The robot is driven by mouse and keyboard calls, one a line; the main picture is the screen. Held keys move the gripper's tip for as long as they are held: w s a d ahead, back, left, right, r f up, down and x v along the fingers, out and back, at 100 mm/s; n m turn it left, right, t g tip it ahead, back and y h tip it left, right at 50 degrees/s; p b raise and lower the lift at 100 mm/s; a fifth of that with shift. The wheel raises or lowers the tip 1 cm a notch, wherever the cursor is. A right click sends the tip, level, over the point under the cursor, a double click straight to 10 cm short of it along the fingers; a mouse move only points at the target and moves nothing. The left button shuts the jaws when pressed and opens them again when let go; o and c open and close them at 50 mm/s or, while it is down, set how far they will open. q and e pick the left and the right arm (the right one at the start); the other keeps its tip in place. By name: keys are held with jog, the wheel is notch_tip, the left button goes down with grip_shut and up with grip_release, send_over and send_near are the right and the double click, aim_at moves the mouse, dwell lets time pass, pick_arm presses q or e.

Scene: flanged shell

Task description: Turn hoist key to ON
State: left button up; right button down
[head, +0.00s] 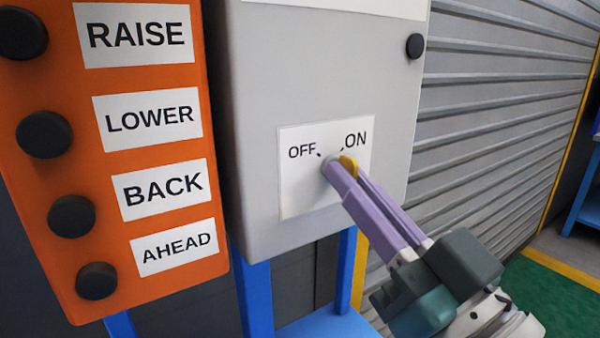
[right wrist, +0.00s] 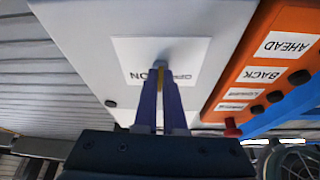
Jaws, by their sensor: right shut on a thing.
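The hoist key (head: 349,165) is a small yellow key at the switch on a white OFF/ON label plate (head: 300,190) on the grey box. Its visible yellow part points up and right, toward the ON mark. My right gripper (head: 340,168) comes from the lower right with purple fingers shut on the key. In the right wrist view the fingers (right wrist: 161,84) reach the label, with a thin yellow strip of the key (right wrist: 160,85) between them. Much of the key is hidden by the fingers. My left gripper is not in view.
The grey box (head: 325,80) has a black knob (head: 415,46) at its upper right. An orange panel (head: 150,290) with black buttons for RAISE, LOWER, BACK and AHEAD stands close on the left. A ribbed shutter (head: 490,120) is behind on the right.

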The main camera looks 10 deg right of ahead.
jog(key=shift+a+r+m+h+p, duration=0.1)
jog(key=shift+m+h+p, duration=1.05)
jog(key=shift+m, duration=1.45)
jog(key=shift+a+m+h+p, duration=0.1)
jog(key=shift+m+h+p, duration=0.45)
jog(key=shift+m+h, duration=1.6)
jog(key=shift+m+y, duration=0.5)
jog(key=shift+m, duration=0.25)
jog(key=c, duration=1)
grip_release()
jog(key=shift+s, duration=0.1)
